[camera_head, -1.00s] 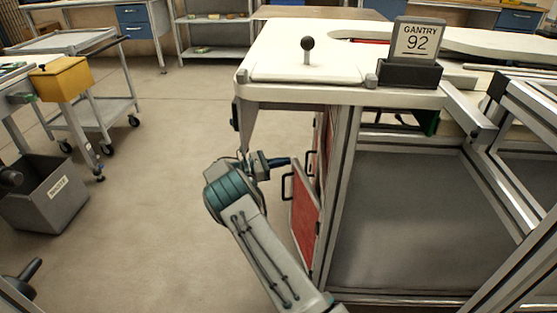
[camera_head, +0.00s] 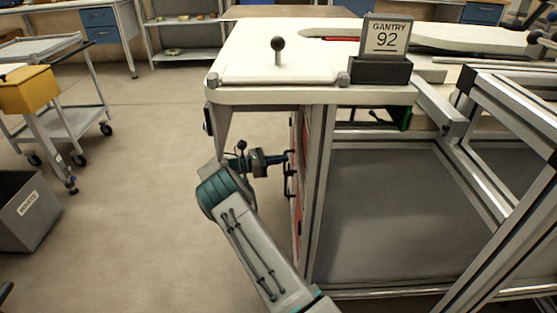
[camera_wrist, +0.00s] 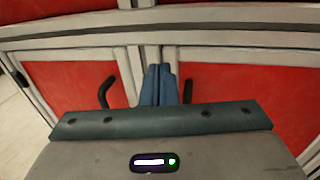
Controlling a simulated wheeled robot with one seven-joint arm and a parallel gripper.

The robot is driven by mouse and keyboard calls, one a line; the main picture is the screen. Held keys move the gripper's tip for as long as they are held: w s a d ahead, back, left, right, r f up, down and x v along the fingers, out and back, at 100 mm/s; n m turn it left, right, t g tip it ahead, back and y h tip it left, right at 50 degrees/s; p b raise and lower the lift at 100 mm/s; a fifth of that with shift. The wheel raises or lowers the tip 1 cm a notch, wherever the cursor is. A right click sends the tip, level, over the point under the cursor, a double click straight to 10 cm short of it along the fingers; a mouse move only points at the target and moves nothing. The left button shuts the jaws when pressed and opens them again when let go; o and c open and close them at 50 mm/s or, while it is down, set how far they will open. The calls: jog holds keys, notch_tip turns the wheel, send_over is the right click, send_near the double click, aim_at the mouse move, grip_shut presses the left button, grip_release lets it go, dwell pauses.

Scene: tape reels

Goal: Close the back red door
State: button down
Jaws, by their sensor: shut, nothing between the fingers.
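In the wrist view two red doors, the left one (camera_wrist: 68,85) and the right one (camera_wrist: 240,92), sit side by side in light frames, each with a black handle near the middle seam. Both look about flush with the cabinet. In the head view the doors show almost edge-on as a thin red strip (camera_head: 298,215), with black handles (camera_head: 288,185) sticking out. My gripper (camera_head: 287,157) is shut and empty, pointing at the door faces. Its blue fingers (camera_wrist: 159,86) are at the seam between the doors and cover part of it. Contact cannot be told.
A white worktop (camera_head: 240,60) overhangs the doors, with a black-knobbed lever (camera_head: 278,45) and a GANTRY 92 sign (camera_head: 385,38). A grey bin (camera_head: 30,210) and a trolley (camera_head: 70,125) stand left. The floor between is clear.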

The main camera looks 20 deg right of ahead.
jog(key=shift+a, duration=0.15)
jog(key=a+p, duration=0.1)
jog(key=a, duration=1.2)
jog(key=shift+w+a, duration=0.25)
jog(key=shift+w, duration=0.2)
